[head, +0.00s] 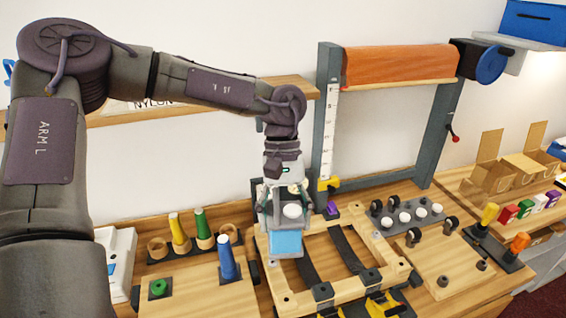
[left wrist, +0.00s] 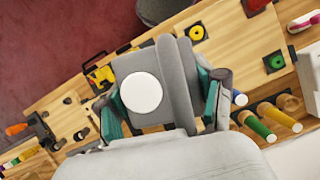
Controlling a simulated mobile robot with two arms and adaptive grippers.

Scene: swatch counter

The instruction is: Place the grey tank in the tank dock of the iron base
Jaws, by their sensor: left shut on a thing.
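The grey tank (head: 268,215) has a white round cap on top and a light blue face toward the lower side. My left gripper (head: 287,200) is shut on it from above, one finger on each side. In the left wrist view, the tank (left wrist: 181,80) with its white cap sits between the green-padded fingers of the gripper (left wrist: 160,100). The tank is at the left part of a wooden frame (head: 318,292) with two dark straps; I cannot tell whether it touches the frame. I cannot single out the iron base or its tank dock. My right gripper is not in view.
Yellow and green cones (head: 203,228) stand in a rack at left, with a blue cone (head: 228,262) in front. A grey plate (head: 407,217) with white knobs lies right of the frame. A grey upright stand with an orange roll (head: 400,63) rises behind.

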